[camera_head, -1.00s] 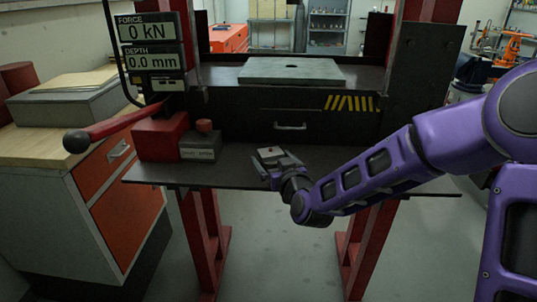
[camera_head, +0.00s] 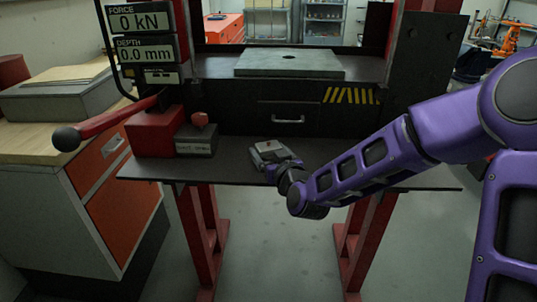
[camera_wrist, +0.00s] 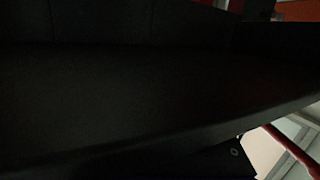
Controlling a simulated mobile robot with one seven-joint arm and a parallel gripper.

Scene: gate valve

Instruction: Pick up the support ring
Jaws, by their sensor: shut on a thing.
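My gripper (camera_head: 272,156) is low over the dark front shelf of the press, left of centre in the head view. It is shut on a small grey piece (camera_head: 268,147), which seems to be the support ring. Its shape is too small and too hidden by the jaws to make out fully. I cannot tell whether it touches the shelf or is just above it. The wrist view is very dark and shows neither jaws nor ring.
The front shelf (camera_head: 220,172) has clear room around my gripper. On its left are a red block (camera_head: 152,132) with a red lever and a dark box (camera_head: 196,140) with a red piece on top. A drawer front (camera_head: 289,115) stands behind; a grey plate (camera_head: 290,64) lies higher.

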